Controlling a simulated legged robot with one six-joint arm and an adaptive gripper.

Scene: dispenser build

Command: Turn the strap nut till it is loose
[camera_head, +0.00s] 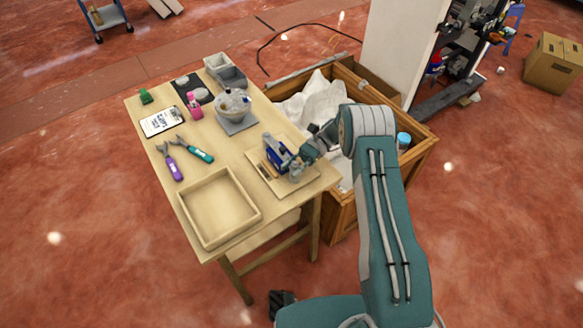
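A blue device (277,152) stands on a light wooden board (262,178) at the table's right side. A metallic part shows at its top. The strap nut is too small to make out or is hidden by my gripper. My gripper (296,168) is low over the board, close against the right side of the blue device. I cannot tell whether it touches the device or whether its fingers are open or shut.
A wooden crate (420,145) with white sheeting stands right behind the table.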

